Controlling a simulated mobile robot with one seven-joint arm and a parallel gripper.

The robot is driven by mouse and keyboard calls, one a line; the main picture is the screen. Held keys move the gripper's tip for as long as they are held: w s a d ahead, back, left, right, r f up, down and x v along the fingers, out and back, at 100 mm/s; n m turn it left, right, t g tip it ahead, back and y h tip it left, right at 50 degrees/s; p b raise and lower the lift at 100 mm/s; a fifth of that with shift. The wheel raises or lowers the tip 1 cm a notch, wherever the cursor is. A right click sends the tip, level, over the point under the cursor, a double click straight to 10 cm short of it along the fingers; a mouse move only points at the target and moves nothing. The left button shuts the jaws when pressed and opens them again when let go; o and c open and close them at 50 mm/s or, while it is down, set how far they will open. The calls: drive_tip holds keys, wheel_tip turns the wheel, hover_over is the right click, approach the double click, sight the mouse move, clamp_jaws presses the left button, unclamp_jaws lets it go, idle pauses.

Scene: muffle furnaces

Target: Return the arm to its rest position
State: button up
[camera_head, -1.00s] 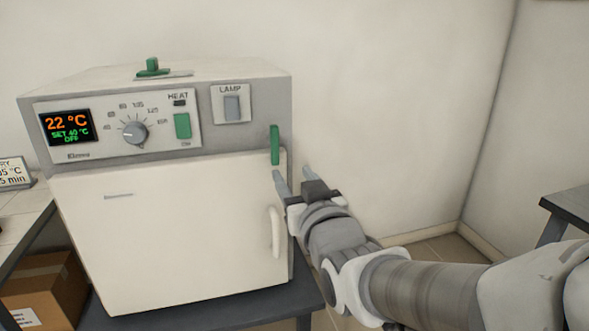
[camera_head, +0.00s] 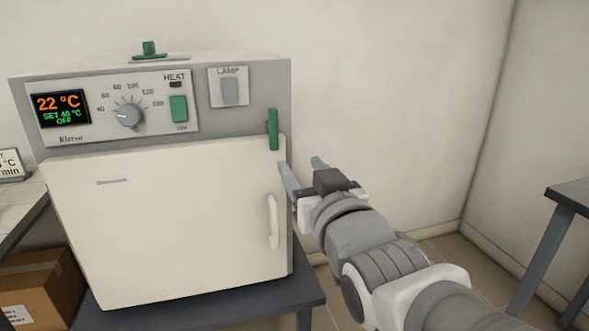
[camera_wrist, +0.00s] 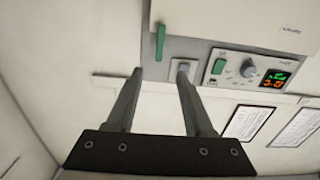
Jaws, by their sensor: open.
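My gripper (camera_head: 303,166) is open and empty, its two fingers apart, just right of the furnace's right edge. In the wrist view my gripper (camera_wrist: 158,78) shows both fingers spread with nothing between them. The white furnace (camera_head: 165,220) stands on a dark table with its door closed. A green latch (camera_head: 273,129) at the door's upper right stands upright, close to the fingertips. The door handle (camera_head: 273,222) is below it. The display (camera_head: 61,110) reads 22 °C, set 40 °C, OFF.
The furnace's dark table (camera_head: 240,305) lies below and left of my arm. Another dark table (camera_head: 570,194) stands at the far right. A cardboard box (camera_head: 42,288) is at the lower left. Bare wall and open floor lie between the furnace and the right table.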

drive_tip(key=s+d+f+m+g+h, duration=0.3)
drive_tip(key=s+d+f+g+h, duration=0.2)
drive_tip(key=s+d+f+g, duration=0.8)
wheel_tip(320, 180, up, 26)
drive_tip(key=s+t+p, duration=0.1)
drive_tip(key=s+p, duration=0.1)
drive_tip(key=p, duration=2.6)
drive_tip(key=shift+a+r, duration=0.25)
drive_tip(key=shift+a, duration=0.1)
